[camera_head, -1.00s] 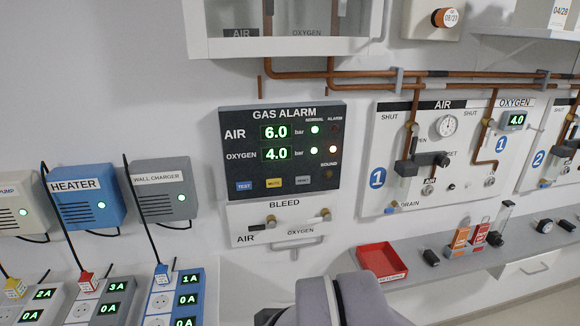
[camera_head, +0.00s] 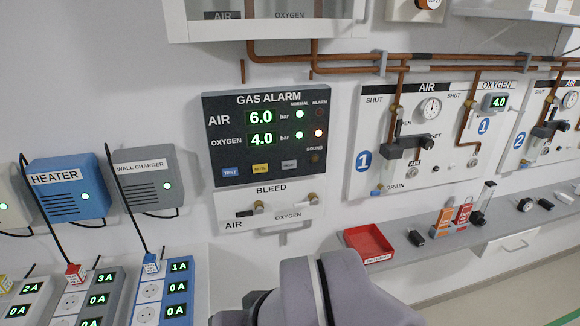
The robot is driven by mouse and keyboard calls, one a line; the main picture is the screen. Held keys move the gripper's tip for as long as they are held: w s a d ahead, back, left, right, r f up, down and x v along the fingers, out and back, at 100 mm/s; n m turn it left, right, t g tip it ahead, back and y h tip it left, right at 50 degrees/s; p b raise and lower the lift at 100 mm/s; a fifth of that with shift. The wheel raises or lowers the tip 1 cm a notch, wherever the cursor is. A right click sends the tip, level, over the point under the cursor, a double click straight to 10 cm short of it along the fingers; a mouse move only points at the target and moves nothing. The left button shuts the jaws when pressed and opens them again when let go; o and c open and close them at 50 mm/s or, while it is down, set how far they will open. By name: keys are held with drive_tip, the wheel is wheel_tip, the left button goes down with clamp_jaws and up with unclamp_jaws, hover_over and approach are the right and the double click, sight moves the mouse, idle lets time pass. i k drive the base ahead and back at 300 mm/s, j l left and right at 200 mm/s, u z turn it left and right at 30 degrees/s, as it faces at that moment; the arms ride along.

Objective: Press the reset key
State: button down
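The gas alarm panel (camera_head: 226,160) is a dark box on the wall, with green readouts of 6.0 for air and 4.0 for oxygen. Along its bottom edge sit a blue TEST key (camera_head: 230,172), a yellow key (camera_head: 260,168) and a grey key (camera_head: 289,164) at the right, whose small label is too blurred to read surely. My gripper's fingers are not in view.
The bleed panel (camera_head: 236,226) with brass-ended valves is directly under the alarm panel. A red tray (camera_head: 369,243) stands on the grey shelf (camera_head: 460,236) at the right.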

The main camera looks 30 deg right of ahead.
sight(291, 164)
drive_tip(key=l, duration=1.3)
drive_tip(key=k+z, duration=0.05)
drive_tip(key=k, duration=0.05)
